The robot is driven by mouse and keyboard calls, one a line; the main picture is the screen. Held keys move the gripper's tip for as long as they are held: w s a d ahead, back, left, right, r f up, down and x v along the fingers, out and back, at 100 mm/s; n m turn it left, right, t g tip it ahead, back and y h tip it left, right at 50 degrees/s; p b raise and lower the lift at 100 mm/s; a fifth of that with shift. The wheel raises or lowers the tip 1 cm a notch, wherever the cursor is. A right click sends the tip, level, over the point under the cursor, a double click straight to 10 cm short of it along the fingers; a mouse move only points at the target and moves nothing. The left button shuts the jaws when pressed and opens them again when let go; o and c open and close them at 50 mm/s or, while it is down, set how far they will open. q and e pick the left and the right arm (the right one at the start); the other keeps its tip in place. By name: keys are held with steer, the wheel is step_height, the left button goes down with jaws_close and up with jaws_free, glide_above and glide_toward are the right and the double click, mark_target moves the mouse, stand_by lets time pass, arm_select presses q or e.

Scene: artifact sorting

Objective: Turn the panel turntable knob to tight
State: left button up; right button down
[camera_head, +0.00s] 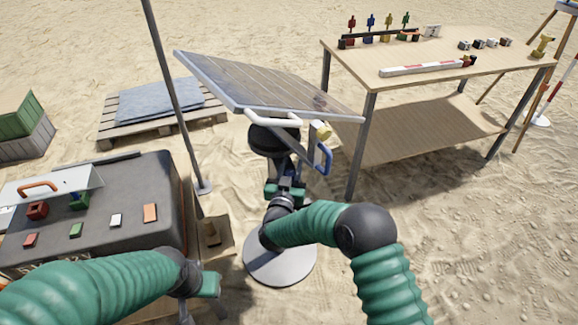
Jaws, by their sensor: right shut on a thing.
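The tilted solar panel (265,82) stands on a post with a round grey base (280,262). Under the panel is a dark round turntable head (270,138) with a white bar handle (272,118). A yellow knob (321,130) and a blue handle (324,158) sit at its right. My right gripper (285,178) is just below the turntable head, shut on what looks like the turntable knob, which the fingers mostly hide. The knob's setting cannot be read. My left gripper (207,285) is low at the lower left, beside the dark case; its fingers are unclear.
A dark padded case (130,175) with small coloured blocks lies at the left. A thin pole (172,85) rises left of the panel. A wooden table (440,55) with small artifacts stands at the right. A pallet (160,122) lies behind. Sand is open at lower right.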

steer(key=m+h, duration=0.1)
steer(key=m+g+h, duration=0.1)
steer(key=h, duration=0.1)
steer(key=m+h+b, duration=0.1)
steer(key=shift+s+d+f+g+h, duration=0.2)
steer(key=shift+d+g+h, duration=0.1)
steer(key=shift+h, duration=0.1)
steer(key=shift+s+d+r+m+g+h+b, duration=0.15)
steer(key=shift+m+g+h+b, duration=0.25)
steer(key=shift+m+h, duration=0.3)
steer(key=shift+d+m+g+h+b, duration=0.1)
steer(key=shift+m+g+h+b, duration=0.1)
steer(key=shift+m+g+h, duration=0.4)
steer(key=shift+h, duration=0.3)
steer(key=shift+r, duration=0.1)
steer(key=c, duration=1.1)
jaws_free()
steer(key=shift+o, duration=0.2)
